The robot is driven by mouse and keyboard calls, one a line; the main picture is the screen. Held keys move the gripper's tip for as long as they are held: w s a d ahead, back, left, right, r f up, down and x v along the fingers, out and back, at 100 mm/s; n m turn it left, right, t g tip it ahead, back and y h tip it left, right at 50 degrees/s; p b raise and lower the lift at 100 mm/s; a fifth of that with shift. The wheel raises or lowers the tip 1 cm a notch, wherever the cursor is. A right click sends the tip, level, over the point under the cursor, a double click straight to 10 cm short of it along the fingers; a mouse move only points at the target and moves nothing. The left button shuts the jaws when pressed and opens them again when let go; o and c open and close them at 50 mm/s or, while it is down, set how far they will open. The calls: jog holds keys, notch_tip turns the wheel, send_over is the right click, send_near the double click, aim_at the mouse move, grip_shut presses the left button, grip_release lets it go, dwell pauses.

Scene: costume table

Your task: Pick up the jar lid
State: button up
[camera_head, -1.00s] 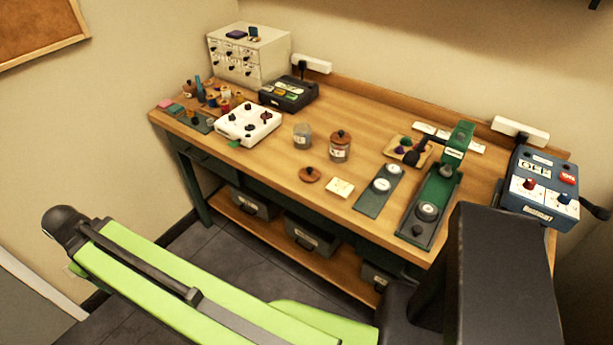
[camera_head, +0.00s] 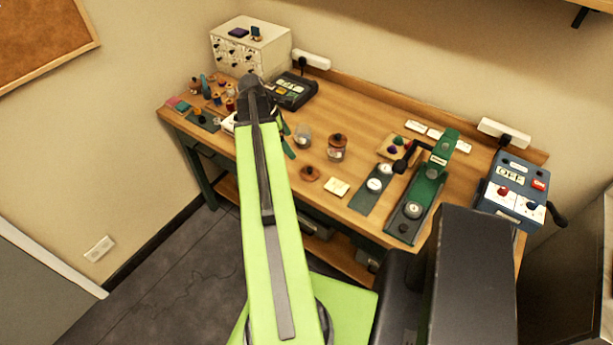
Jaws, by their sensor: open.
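The round brown wooden jar lid (camera_head: 310,173) lies flat on the table near its front edge, with a small knob on top. An open glass jar (camera_head: 302,138) without a lid stands behind it. A second jar (camera_head: 337,148) behind and to the right wears a similar brown lid. My gripper (camera_head: 287,142) is mostly hidden behind my green arm; only teal finger parts show, left of the open jar. It is open and apart from the lid, to its left and farther back in the picture.
A cream card (camera_head: 337,187) lies right of the lid, then a dark green mat with round tins (camera_head: 372,190) and a green press (camera_head: 422,195). A white knob box is mostly hidden behind my arm. A blue switch box (camera_head: 513,190) stands at the right end.

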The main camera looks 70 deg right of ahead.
jog(key=b, duration=1)
send_near(307, 170)
jog(key=x, duration=0.4)
jog(key=shift+w+d+f, duration=0.2)
jog(key=shift+f, duration=0.1)
jog(key=shift+s+d+f, duration=0.1)
jog(key=shift+f, duration=0.05)
jog(key=b+x, duration=0.4)
jog(key=x, duration=0.1)
jog(key=shift+b, duration=0.35)
jog(key=shift+s, duration=0.1)
jog(key=c, duration=1.4)
